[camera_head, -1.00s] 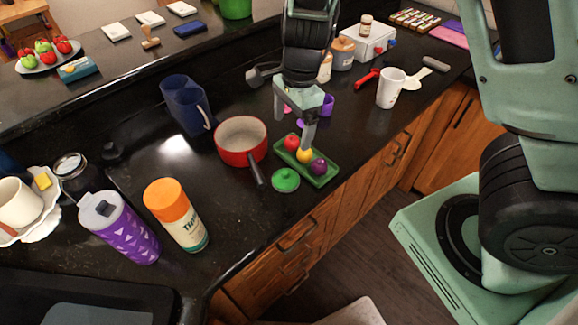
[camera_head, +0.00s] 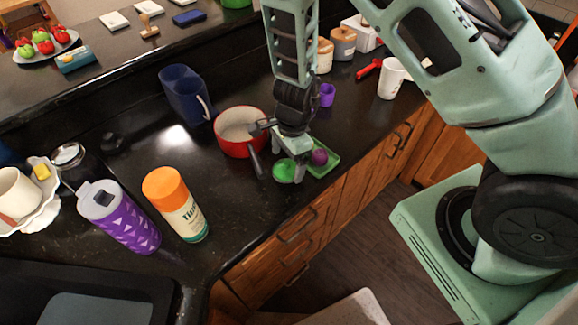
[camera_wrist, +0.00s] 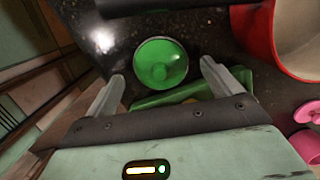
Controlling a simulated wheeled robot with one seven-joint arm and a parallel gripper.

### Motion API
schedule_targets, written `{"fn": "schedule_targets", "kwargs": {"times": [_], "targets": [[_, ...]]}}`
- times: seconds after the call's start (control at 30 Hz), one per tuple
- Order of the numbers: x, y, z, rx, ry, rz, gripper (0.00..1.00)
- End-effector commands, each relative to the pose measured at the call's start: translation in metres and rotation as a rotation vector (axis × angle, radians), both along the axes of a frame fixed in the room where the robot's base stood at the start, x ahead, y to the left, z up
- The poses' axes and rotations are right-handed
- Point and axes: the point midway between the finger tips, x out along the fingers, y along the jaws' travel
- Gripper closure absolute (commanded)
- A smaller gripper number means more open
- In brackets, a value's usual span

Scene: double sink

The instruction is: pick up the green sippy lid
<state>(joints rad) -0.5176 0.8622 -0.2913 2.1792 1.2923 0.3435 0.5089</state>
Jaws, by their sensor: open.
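The green sippy lid (camera_head: 284,171) lies on the black counter in front of the red pot and beside the green tray. In the wrist view the round lid (camera_wrist: 160,62) shows from above with a raised middle, just beyond and between my two fingertips. My gripper (camera_head: 291,158) is over the lid's near side and the tray.
A red pot (camera_head: 225,136) stands close behind the lid, its dark handle reaching toward it. The green tray (camera_head: 330,167) holds a purple item (camera_head: 319,157). An orange-capped bottle (camera_head: 188,217) and purple tumbler (camera_head: 128,225) stand left. The counter's front edge is near.

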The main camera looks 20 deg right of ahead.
Motion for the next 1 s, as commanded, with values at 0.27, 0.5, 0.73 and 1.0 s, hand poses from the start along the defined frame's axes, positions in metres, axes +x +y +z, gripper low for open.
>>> {"fn": "schedule_targets", "kwargs": {"times": [0.27, 0.5, 0.73, 1.0], "targets": [[0.0, 0.003, -0.018, 0.001, -0.002, 0.0, 0.1], [0.0, 0.003, -0.017, 0.001, -0.002, 0.001, 0.38], [0.0, 0.003, -0.017, 0.001, -0.002, 0.001, 0.58], [0.001, 0.003, -0.003, 0.002, -0.005, 0.002, 0.58]]}}
